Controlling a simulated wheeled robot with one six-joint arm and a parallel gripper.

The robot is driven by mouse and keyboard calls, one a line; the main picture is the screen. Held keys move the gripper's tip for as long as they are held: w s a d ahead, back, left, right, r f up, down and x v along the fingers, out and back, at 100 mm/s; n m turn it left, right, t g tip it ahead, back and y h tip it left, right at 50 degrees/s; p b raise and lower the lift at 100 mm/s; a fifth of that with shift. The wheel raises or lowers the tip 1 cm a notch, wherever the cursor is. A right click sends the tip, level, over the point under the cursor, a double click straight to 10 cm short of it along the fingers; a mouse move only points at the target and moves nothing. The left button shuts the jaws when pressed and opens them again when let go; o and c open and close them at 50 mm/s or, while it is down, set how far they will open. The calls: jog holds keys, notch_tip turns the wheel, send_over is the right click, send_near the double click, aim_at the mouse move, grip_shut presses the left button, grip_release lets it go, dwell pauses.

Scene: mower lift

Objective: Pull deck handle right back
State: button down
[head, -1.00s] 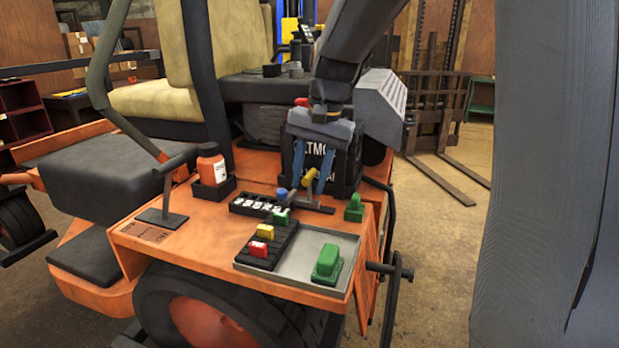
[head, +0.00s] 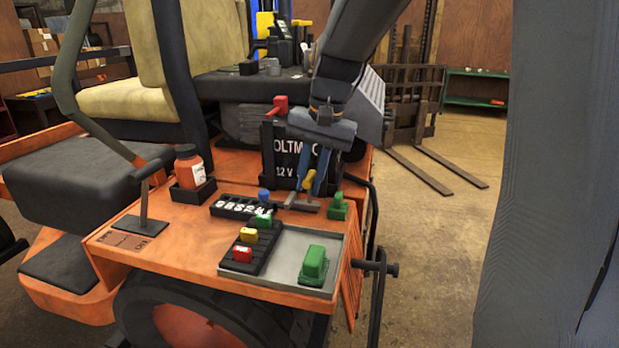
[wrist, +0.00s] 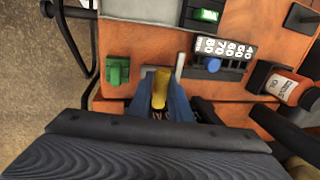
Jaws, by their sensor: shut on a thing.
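My gripper (head: 308,186) is above the orange machine's deck, pointing down, its blue fingers closed around a yellow-topped handle (wrist: 161,88), which shows between them in the wrist view. In the head view the fingers mostly hide this knob. The handle stands at a grey slotted plate (head: 300,204); the plate's edge shows beside the fingers in the wrist view (wrist: 179,64). A blue knob (head: 264,196) on the black number strip (head: 232,207) is just left of the plate. It also shows in the wrist view (wrist: 213,65).
A green handle (head: 338,207) stands close to the right of the fingers. A black battery (head: 284,160) is just behind. A grey tray (head: 290,276) with a green block (head: 314,266) and a black rack (head: 250,252) of coloured fuses is in front. An orange bottle (head: 189,167) stands left.

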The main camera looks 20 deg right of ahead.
jog(key=c, duration=1.7)
grip_release()
jog(key=shift+s+d, duration=0.15)
jog(key=shift+d, duration=0.15)
jog(key=shift+o, duration=0.2)
jog(key=shift+a, duration=0.1)
jog(key=shift+r, duration=0.15)
jog(key=shift+r, duration=0.3)
notch_tip(320, 180, up, 7)
jog(key=d+b, duration=0.1)
jog(key=shift+s+d+b, duration=0.15)
jog(key=shift+s+b, duration=0.15)
jog(key=shift+s, duration=0.1)
